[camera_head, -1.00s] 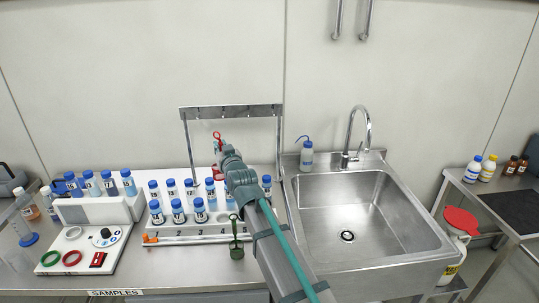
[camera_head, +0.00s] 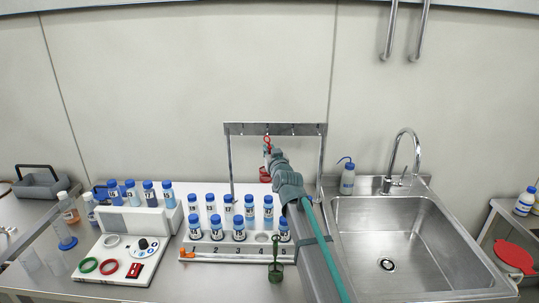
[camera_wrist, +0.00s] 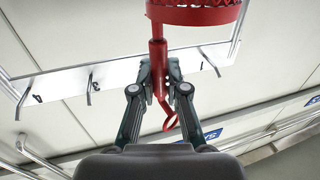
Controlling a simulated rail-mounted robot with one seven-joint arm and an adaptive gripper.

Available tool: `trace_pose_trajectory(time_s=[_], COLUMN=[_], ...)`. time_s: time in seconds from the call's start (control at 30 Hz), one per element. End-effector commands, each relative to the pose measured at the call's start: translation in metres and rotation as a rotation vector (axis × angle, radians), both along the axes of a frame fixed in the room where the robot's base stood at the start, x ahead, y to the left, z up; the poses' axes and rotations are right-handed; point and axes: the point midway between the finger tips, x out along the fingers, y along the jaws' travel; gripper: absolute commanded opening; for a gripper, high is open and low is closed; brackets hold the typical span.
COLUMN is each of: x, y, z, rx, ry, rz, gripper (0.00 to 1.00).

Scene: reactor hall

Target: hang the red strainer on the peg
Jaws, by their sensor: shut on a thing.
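My gripper (camera_head: 270,157) is shut on the handle of the red strainer (camera_head: 265,174), in front of the metal peg rack (camera_head: 231,160). In the wrist view, the fingertips (camera_wrist: 160,72) pinch the strainer's red handle (camera_wrist: 157,50). The red mesh basket (camera_wrist: 195,14) is at the top of that view, and the looped handle end (camera_wrist: 171,122) extends between the fingers. In the head view, the loop is uppermost, just below or in front of the rack's top bar, and the basket hangs below. Several small hooked pegs (camera_wrist: 90,88) line the bar. I cannot tell whether the loop touches a peg.
A rack of blue-capped vials (camera_head: 239,229) stands below my arm, with a green strainer (camera_head: 275,268) at its front. A sink (camera_head: 400,240) with a tap and a wash bottle (camera_head: 347,178) is at right.

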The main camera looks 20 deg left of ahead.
Motion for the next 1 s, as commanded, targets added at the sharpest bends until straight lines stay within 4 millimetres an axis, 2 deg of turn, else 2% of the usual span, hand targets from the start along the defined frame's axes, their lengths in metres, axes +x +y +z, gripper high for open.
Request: trace_pose_trajectory(time_s=[1.0], x=[0.053], y=[0.020], z=[-0.005], rx=[0.000], ry=[0.000], rz=[-0.001], gripper=[0.00])
